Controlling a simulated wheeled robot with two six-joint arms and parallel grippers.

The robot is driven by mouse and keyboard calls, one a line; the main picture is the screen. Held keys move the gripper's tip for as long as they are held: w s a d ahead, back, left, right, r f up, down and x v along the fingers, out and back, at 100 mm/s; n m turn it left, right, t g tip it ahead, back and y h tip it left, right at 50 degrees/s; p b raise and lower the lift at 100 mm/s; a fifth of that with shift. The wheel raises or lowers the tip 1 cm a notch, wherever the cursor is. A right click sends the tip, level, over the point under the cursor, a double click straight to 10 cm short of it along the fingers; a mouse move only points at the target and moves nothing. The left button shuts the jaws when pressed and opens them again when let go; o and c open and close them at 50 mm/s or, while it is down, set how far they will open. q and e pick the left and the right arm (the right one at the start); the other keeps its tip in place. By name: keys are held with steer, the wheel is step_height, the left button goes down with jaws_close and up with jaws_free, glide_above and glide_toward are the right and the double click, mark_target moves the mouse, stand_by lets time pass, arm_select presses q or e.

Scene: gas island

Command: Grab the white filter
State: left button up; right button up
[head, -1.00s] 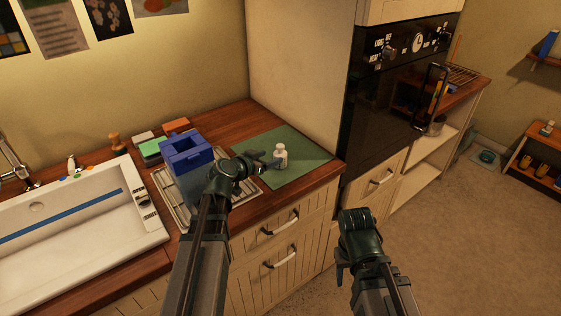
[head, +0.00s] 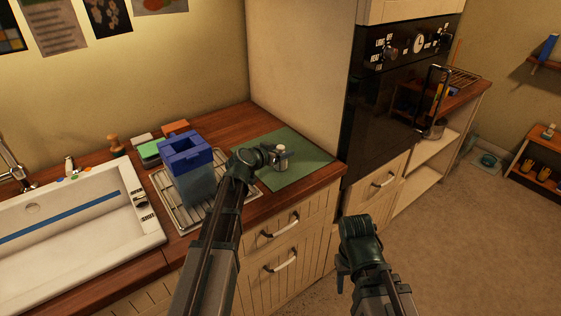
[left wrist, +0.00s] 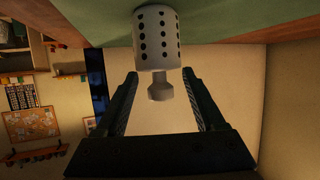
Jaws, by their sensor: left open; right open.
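The white filter (head: 281,158) stands upright on the green mat (head: 304,161) at the right end of the counter. In the left wrist view the filter (left wrist: 157,45) is a white cylinder with rows of dark holes and a narrower knob end. My left gripper (head: 272,157) is right beside it. In the left wrist view the open fingers of my left gripper (left wrist: 160,90) lie either side of the knob end, with gaps on both sides; the holed body lies beyond the fingertips. My right gripper (head: 344,270) hangs over the floor, away from the counter, empty.
A blue-lidded container (head: 189,170) stands on a metal drying rack (head: 165,190) left of my left arm. The white sink (head: 70,225) is further left. The dark oven (head: 395,120) and tall cabinet side (head: 300,80) stand beyond the mat.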

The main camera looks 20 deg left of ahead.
arm_select(q)
steer(key=shift+c, duration=0.3)
steer(key=shift+s, duration=0.1)
jaws_close()
steer(key=shift+r, duration=0.1)
arm_select(e)
steer(key=shift+r, duration=0.1)
